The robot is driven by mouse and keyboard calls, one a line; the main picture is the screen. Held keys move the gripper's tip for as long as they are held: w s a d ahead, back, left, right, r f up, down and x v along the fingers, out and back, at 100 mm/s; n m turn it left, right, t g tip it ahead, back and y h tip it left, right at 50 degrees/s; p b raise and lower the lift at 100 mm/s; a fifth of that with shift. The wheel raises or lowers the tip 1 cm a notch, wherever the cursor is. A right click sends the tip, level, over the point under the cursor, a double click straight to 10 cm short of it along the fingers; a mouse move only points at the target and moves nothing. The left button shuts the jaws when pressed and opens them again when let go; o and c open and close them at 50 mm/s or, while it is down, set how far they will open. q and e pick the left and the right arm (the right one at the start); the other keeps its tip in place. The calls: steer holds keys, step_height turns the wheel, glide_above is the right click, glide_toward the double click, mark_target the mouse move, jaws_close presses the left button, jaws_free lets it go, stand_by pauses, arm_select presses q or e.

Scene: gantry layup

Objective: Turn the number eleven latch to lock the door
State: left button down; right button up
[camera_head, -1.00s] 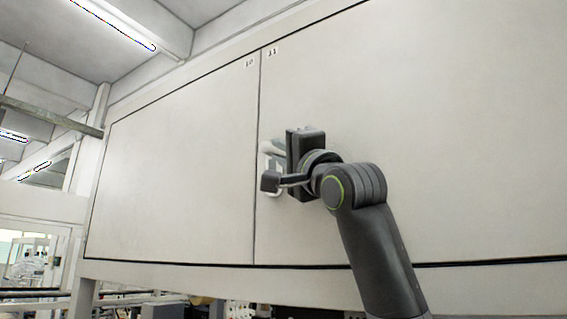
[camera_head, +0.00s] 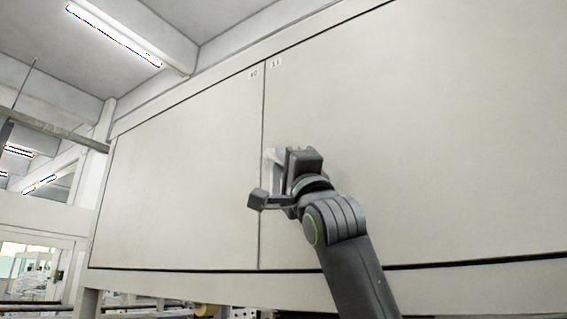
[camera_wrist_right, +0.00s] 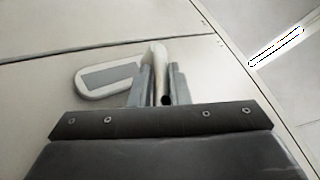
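The number eleven latch has a pale rounded plate (camera_wrist_right: 108,78) with a grey inset and a light handle (camera_wrist_right: 159,62) that stands across the plate in the right wrist view. My right gripper (camera_wrist_right: 160,82) has its two grey fingers close together, one on each side of the handle, shut on it. In the head view the right gripper (camera_head: 280,168) is against the door marked 11 (camera_head: 410,150), just right of the seam, and covers most of the latch. My left gripper is not in view.
The neighbouring door panel marked 10 (camera_head: 185,180) lies left of the seam. Both panels look flush and flat. A pale frame surrounds them, and cluttered shop equipment (camera_head: 150,306) shows below. The panel faces around the gripper are clear.

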steer(key=o, duration=0.4)
steer(key=shift+c, duration=0.2)
steer(key=shift+s+d+f+b, duration=0.1)
steer(key=shift+s+f+b, duration=0.05)
steer(key=shift+f+b, duration=0.15)
steer(key=b+v, duration=0.9)
steer(key=v, duration=0.7)
steer(key=shift+s+f+b, duration=0.25)
steer(key=shift+b, duration=0.1)
steer(key=shift+d, duration=0.1)
